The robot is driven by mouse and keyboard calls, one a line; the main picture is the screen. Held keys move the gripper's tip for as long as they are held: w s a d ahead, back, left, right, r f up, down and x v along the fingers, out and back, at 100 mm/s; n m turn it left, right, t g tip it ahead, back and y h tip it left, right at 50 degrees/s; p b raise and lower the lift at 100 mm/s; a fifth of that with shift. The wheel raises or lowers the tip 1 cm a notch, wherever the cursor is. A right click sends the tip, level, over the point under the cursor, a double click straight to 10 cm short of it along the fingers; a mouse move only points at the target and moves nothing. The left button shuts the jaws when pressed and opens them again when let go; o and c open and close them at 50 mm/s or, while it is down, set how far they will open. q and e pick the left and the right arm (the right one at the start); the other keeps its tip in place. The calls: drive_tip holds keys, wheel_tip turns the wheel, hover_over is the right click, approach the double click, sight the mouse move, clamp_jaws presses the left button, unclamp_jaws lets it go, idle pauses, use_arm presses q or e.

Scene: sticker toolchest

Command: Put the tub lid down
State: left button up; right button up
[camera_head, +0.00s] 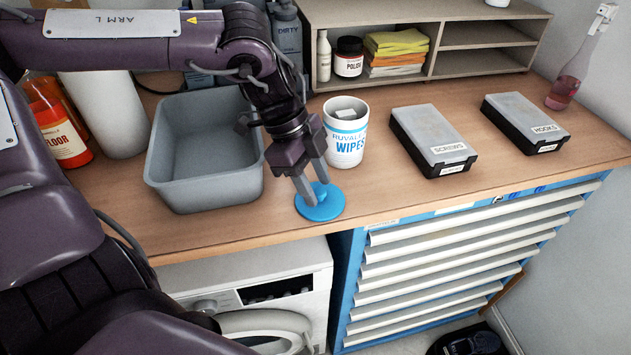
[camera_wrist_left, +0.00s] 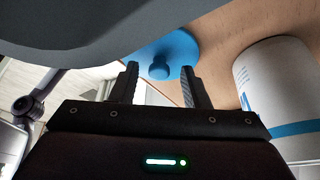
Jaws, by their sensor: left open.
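The blue round tub lid (camera_head: 327,209) lies flat on the wooden worktop near its front edge. It also shows in the left wrist view (camera_wrist_left: 181,50), with its small knob between my fingers. My left gripper (camera_head: 314,194) is open, its fingertips pointing down at the lid, one to each side of the knob. I cannot tell whether a fingertip touches the lid. The white wipes tub (camera_head: 344,146) stands upright and open just behind the lid, with pale wipes showing at its top. My right gripper is out of view.
A grey basin (camera_head: 166,150) stands left of my left gripper. A SCREWS case (camera_head: 426,131) and a HOOKS case (camera_head: 521,112) lie to the right. A shelf unit (camera_head: 476,62) is behind. Bare worktop (camera_head: 376,186) lies right of the lid.

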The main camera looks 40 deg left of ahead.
use_arm(q)
drive_tip(key=b+v, duration=0.1)
drive_tip(key=v, duration=1)
drive_tip(key=shift+r, duration=0.2)
